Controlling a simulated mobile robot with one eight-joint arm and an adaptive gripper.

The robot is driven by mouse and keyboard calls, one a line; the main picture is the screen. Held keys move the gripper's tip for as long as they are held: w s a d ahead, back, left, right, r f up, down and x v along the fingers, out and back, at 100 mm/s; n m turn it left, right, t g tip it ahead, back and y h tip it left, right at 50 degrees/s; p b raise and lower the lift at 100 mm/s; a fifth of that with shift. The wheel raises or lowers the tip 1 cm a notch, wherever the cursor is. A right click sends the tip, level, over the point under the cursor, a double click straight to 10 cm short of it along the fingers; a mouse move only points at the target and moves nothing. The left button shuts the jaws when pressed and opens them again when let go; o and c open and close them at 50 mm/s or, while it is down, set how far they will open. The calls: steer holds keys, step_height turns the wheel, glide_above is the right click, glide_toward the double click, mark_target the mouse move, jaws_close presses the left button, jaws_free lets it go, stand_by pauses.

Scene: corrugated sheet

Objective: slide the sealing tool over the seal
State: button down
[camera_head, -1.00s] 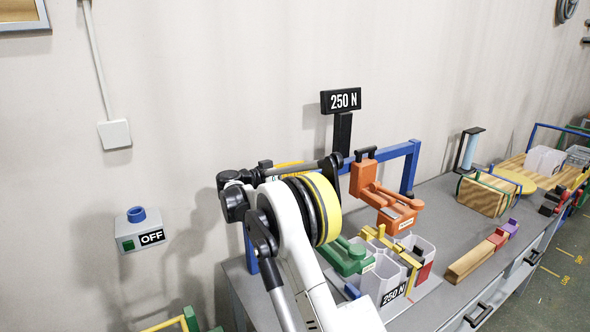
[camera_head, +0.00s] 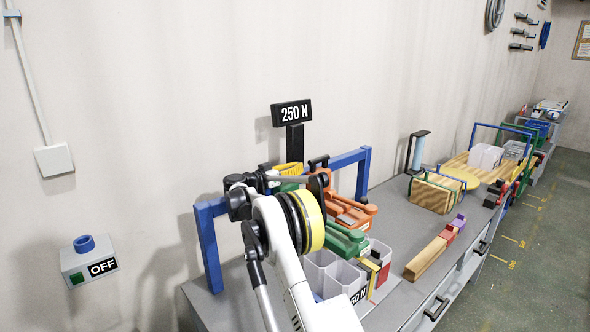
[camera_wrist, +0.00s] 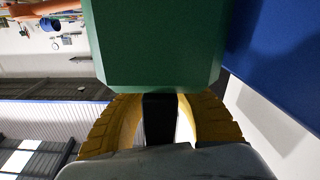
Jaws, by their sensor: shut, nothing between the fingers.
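An orange hand tool (camera_head: 345,210) and a green hand tool (camera_head: 346,240) are at the blue frame and the clear bins on the bench; my arm partly hides both. I cannot tell which one is the sealing tool, and I cannot make out the seal. My gripper (camera_head: 288,168), with yellow fingers, is at the blue frame's top bar, left of the orange tool and mostly behind my arm. In the wrist view a green block (camera_wrist: 153,45) fills the upper middle, just beyond the yellow fingers (camera_wrist: 160,105), and hides their tips. The fingers are shut, with nothing held.
A blue frame (camera_head: 208,250) and a 250 N sign (camera_head: 292,113) stand on the grey bench. Clear bins (camera_head: 345,278) and a wooden bar with coloured blocks (camera_head: 428,258) are in front. A wooden crate (camera_head: 434,194) stands farther right. Bare bench top lies between.

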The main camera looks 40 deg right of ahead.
steer(key=c, duration=2.2)
jaws_free()
steer(key=shift+r, duration=0.1)
steer(key=o, duration=0.9)
steer(key=shift+a, duration=0.1)
steer(key=a, duration=1.2)
steer(key=shift+s, duration=0.2)
